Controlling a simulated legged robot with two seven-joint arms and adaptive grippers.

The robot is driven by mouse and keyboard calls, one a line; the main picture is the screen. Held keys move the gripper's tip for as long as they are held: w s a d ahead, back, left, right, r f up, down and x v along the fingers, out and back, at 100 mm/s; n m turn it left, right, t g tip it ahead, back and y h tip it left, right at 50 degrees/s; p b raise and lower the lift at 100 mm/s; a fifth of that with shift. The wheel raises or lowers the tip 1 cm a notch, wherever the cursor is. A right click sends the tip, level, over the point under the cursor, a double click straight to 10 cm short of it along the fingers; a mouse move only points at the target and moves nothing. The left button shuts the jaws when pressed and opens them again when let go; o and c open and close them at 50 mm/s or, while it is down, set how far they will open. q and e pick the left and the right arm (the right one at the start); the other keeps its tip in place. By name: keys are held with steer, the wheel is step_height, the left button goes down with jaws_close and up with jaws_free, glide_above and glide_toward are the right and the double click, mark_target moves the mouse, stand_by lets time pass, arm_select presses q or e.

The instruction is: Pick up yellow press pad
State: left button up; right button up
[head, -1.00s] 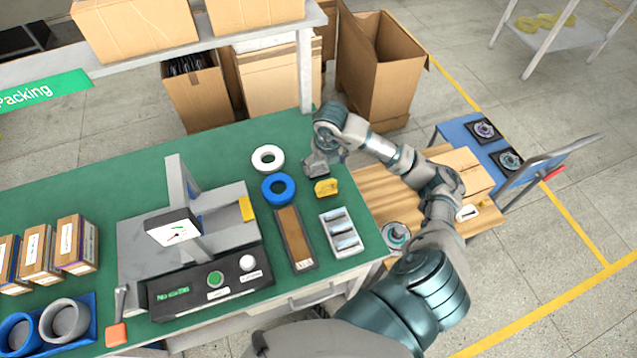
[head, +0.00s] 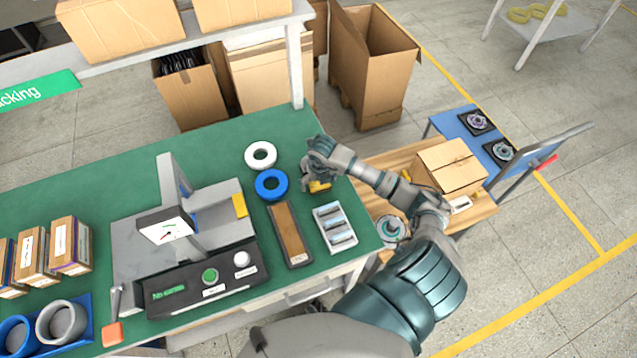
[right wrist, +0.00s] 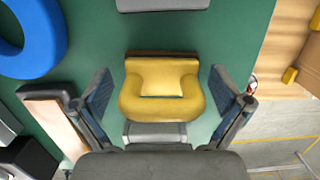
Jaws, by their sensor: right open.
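The yellow press pad (head: 319,186) lies on the green workbench, partly hidden under my right gripper (head: 310,187) in the head view. In the right wrist view the yellow press pad (right wrist: 161,90) is centred, a curved block with a flat paler middle. My right gripper (right wrist: 162,108) has its two fingers spread, one on each side of the pad, with gaps between the fingers and the pad. Nothing is held. My left gripper does not show.
A blue ring (head: 271,185) and a white ring (head: 260,155) lie left of the pad. A brown-topped bar (head: 290,234) and a grey tray (head: 334,229) lie in front. The press machine (head: 190,250) stands further left. The green bench (head: 225,150) is clear behind.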

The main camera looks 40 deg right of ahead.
steer(key=shift+d+f, duration=0.2)
steer(key=shift+d, duration=0.1)
steer(key=shift+c, duration=1)
steer(key=shift+a, duration=0.2)
steer(key=c, duration=0.9)
steer(key=shift+a+r, duration=0.1)
steer(key=shift+a, duration=0.05)
steer(key=shift+c, duration=0.3)
steer(key=r, duration=0.9)
steer(key=shift+d, duration=0.25)
steer(key=shift+a+r, duration=0.15)
steer(key=shift+r, duration=0.4)
steer(key=o, duration=0.6)
steer(key=shift+f, duration=0.1)
steer(key=c, duration=0.4)
